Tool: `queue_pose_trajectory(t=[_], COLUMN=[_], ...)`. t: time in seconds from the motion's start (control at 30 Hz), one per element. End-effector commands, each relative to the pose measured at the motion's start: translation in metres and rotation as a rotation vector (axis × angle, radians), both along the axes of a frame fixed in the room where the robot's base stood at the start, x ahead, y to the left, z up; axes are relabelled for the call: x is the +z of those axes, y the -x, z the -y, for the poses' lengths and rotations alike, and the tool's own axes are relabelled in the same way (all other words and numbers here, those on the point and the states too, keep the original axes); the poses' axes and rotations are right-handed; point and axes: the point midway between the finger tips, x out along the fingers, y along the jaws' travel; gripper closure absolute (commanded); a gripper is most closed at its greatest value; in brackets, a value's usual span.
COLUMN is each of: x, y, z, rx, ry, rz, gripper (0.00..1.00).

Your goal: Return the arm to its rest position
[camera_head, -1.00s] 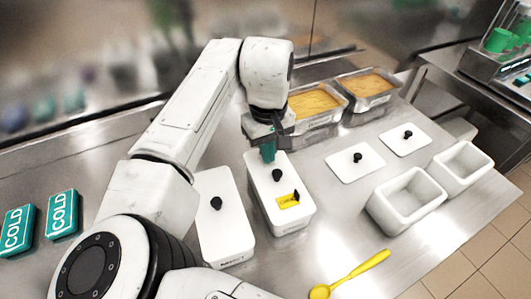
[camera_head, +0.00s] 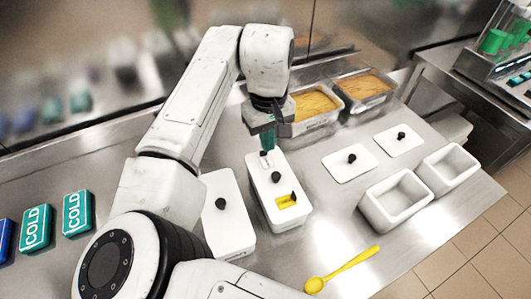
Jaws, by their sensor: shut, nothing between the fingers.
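My gripper (camera_head: 267,142) points down with its green-tipped fingers shut and nothing between them. It is at the back end of a white lidded box (camera_head: 292,221) in the middle of the steel counter. The box has a black knob (camera_head: 276,178) and a yellow patch (camera_head: 287,200) with a dark piece at its front end. I cannot tell exactly how high the fingertips are above the lid. My arm reaches in from the lower left, bends at the top and comes down to the gripper.
Another white lidded box (camera_head: 229,228) stands left of the gripper, partly behind my arm. Two filled metal pans (camera_head: 316,105) (camera_head: 366,86) stand behind. Two open white tubs (camera_head: 396,200) (camera_head: 447,168), two loose lids (camera_head: 349,163) (camera_head: 400,140) and a yellow spoon (camera_head: 342,269) lie right. Blue-green COLD blocks (camera_head: 77,213) stand left.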

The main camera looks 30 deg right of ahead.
Motion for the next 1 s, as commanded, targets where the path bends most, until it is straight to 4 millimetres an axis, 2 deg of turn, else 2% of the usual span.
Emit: queue_pose_trajectory(t=[0.2,0.77,0.87,1.0], x=[0.013,0.014,0.027,0.055], y=[0.000,0.000,0.000,0.000], z=[0.000,0.000,0.000,0.000], rx=[0.000,0.000,0.000,0.000], ry=[0.002,0.001,0.001,0.001], rz=[0.000,0.000,0.001,0.001], gripper=[1.00,1.00,1.00,1.00])
